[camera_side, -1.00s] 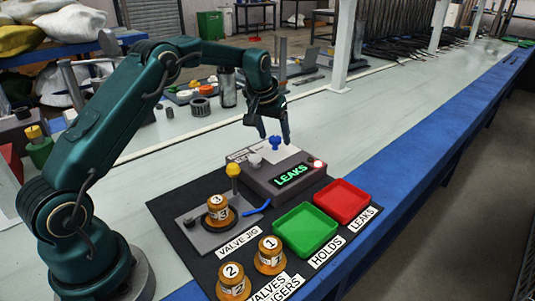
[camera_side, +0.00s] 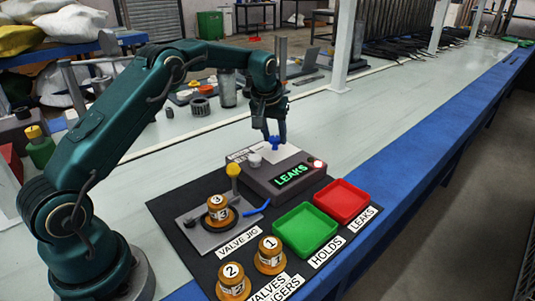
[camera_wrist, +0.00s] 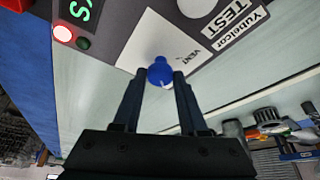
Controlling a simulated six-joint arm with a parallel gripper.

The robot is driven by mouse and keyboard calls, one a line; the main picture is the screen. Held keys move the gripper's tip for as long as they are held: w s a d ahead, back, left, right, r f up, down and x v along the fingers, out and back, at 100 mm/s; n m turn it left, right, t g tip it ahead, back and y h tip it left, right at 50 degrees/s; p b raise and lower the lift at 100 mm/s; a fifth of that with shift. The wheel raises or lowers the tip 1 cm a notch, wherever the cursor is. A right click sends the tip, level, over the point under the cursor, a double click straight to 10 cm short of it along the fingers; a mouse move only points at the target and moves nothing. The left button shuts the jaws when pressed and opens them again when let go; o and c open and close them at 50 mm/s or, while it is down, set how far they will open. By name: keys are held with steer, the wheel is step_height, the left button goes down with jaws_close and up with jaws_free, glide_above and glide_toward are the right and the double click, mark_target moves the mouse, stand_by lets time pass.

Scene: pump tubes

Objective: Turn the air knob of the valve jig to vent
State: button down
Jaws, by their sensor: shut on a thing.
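The blue air knob (camera_side: 274,143) stands on top of the grey test box (camera_side: 284,172), whose display reads LEAKS in green with a lit red lamp beside it. My gripper (camera_side: 275,137) points down and is shut on the blue knob; the wrist view shows the knob (camera_wrist: 160,72) between the fingertips (camera_wrist: 160,80). The knob sits on a white plate marked VENT (camera_wrist: 160,45); its other markings are hidden. The valve jig (camera_side: 208,236) is a grey plate left of the box, holding valve 3 (camera_side: 218,207), with a yellow-topped post (camera_side: 233,171) beside it.
A green tray (camera_side: 306,230) and a red tray (camera_side: 342,201) stand in front of the box. Valve 1 (camera_side: 270,256) and valve 2 (camera_side: 233,283) stand on the black mat's front. A pale round button (camera_side: 254,160) sits near the knob.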

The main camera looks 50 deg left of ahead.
steer(key=shift+w+d+n+g+y, duration=0.1)
steer(key=shift+n+g+y, duration=0.25)
steer(key=shift+n, duration=0.7)
steer(key=shift+n+g+y, duration=0.25)
steer(key=shift+n+y, duration=0.1)
steer(key=shift+n, duration=0.7)
steer(key=shift+c, duration=2.3)
jaws_free()
steer(key=shift+r, duration=0.15)
steer(key=shift+v, duration=2.45)
